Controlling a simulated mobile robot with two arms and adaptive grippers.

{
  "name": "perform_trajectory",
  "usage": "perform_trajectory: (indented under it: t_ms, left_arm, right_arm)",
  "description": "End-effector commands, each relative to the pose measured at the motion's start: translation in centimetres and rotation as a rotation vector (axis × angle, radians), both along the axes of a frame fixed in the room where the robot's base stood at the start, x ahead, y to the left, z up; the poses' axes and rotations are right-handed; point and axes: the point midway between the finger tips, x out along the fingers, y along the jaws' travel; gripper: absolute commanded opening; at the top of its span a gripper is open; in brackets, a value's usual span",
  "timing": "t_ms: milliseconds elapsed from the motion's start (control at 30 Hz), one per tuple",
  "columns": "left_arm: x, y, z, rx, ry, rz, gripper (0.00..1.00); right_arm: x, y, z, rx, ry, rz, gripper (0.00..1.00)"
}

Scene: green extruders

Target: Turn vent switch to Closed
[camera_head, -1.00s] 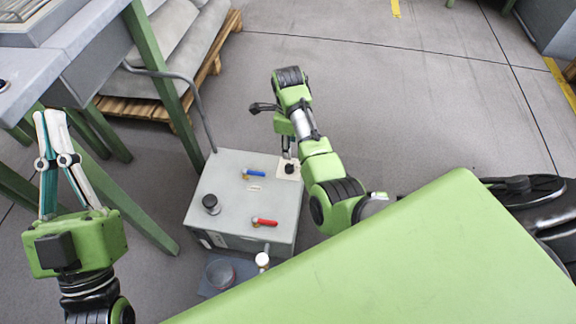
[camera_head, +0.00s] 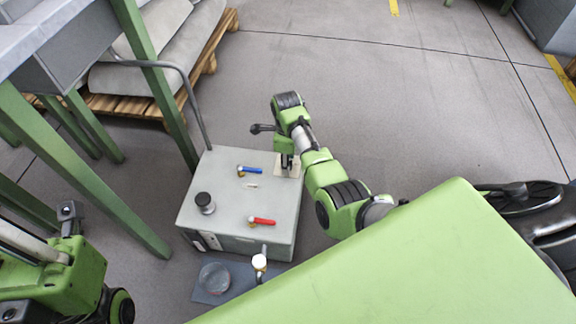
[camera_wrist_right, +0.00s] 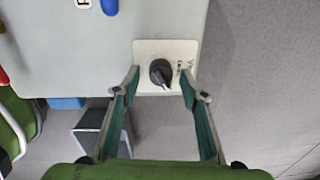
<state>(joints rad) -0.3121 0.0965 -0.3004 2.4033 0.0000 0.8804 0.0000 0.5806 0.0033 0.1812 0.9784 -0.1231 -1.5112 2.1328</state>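The vent switch is a black knob (camera_wrist_right: 161,73) on a pale square plate (camera_wrist_right: 150,48) near a corner of the grey box. Its white mark points down in the right wrist view. Lettering beside the knob is too small to read. In the head view the plate (camera_head: 293,170) shows, with the knob hidden by my right gripper (camera_head: 286,166). In the right wrist view my right gripper (camera_wrist_right: 161,72) is open, its fingertips apart on either side of the knob, no clear contact visible.
The grey box (camera_head: 225,178) carries a blue-handled valve (camera_head: 250,170), a red-handled valve (camera_head: 262,221) and a black cap (camera_head: 204,200). Green frame legs (camera_head: 158,90) stand to the left.

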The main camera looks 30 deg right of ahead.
Motion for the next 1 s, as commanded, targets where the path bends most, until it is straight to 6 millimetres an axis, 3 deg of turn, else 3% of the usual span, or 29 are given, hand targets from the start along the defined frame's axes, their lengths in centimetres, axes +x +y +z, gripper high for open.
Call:
perform_trajectory:
  t_ms: [367, 400, 533, 567, 1000]
  left_arm:
    - [0.10, -0.03, -0.01, 0.001, -0.009, 0.001, 0.00]
    - [0.10, -0.03, -0.01, 0.001, -0.009, 0.001, 0.00]
    - [0.09, -0.03, -0.02, 0.002, -0.008, 0.001, 0.00]
    - [0.10, -0.04, -0.02, 0.002, -0.008, 0.000, 0.00]
    - [-0.14, 0.07, 0.06, -0.001, 0.019, -0.001, 0.00]
  right_arm:
    - [0.10, -0.01, -0.75, 0.000, -0.001, 0.000, 0.40]
    - [0.09, -0.01, -0.75, 0.000, -0.001, 0.000, 0.37]
    - [0.08, -0.01, -0.74, 0.000, -0.001, 0.000, 0.03]
    - [0.08, -0.01, -0.75, 0.000, -0.001, 0.000, 0.01]
    - [0.02, 0.01, -0.45, 0.001, 0.000, 0.068, 0.01]
